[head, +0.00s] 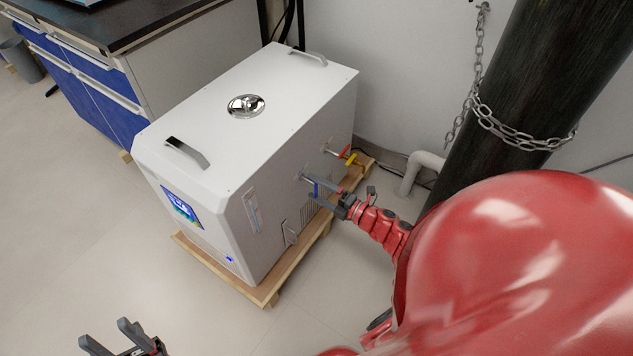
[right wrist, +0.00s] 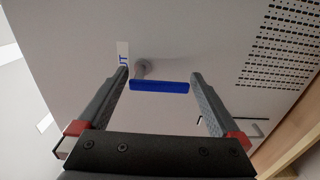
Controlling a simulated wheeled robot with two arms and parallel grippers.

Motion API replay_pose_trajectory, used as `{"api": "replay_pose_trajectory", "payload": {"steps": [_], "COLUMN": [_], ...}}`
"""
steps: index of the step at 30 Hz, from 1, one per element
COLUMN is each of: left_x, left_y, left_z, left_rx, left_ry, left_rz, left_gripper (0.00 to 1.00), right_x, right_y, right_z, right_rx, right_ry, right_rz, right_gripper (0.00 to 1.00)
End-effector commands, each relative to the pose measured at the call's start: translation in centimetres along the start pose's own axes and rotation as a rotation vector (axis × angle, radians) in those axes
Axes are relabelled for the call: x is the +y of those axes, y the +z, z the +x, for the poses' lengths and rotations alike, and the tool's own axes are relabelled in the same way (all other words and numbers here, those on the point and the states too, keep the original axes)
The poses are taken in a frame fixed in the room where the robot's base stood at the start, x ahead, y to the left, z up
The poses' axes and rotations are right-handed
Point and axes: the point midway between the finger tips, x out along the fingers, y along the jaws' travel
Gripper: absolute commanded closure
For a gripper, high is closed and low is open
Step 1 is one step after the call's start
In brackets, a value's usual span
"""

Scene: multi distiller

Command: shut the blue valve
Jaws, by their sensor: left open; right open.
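The blue valve (head: 316,189) is on the side of the white distiller (head: 285,165). In the right wrist view its blue handle (right wrist: 159,86) lies crosswise on a grey stem, near a blue-lettered label. My right gripper (head: 312,189) is open around the valve. In the right wrist view its fingers (right wrist: 161,77) stand on either side of the handle, with gaps at both ends, apart from it. My left gripper (head: 103,334) is open and empty at the lower left, above the floor, away from the distiller.
A red valve (head: 345,151) and a yellow valve (head: 353,160) sit further back on the same side. The distiller stands on a wooden pallet (head: 268,290). A dark chained cylinder (head: 540,70) and a pale pipe (head: 412,170) stand to the right.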

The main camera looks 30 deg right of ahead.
Motion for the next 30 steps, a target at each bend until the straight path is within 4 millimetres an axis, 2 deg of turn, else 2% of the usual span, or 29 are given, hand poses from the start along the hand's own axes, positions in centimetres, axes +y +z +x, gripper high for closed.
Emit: {"api": "replay_pose_trajectory", "payload": {"steps": [5,18,24,30], "left_x": [-0.1,-0.1,-0.1,-0.1], "left_y": [0.0,0.2,0.2,0.2], "left_z": [0.7,2.1,2.2,2.2], "left_rx": [-0.005,-0.025,-0.028,-0.028], "left_ry": [-0.006,-0.033,-0.036,-0.037], "left_rz": [-0.002,-0.011,-0.012,-0.012], "left_gripper": [0.5,0.5,0.5,0.5], "right_x": [0.1,0.0,-0.1,0.0], "right_y": [0.0,0.1,0.1,0.0], "right_z": [-2.5,-13.7,-16.5,-17.3], "right_rx": [-0.003,-0.004,-0.002,-0.002], "right_ry": [-0.004,-0.004,-0.002,-0.001], "right_rz": [0.002,0.003,0.001,0.0], "right_gripper": [0.0,0.0,0.0,0.0]}}
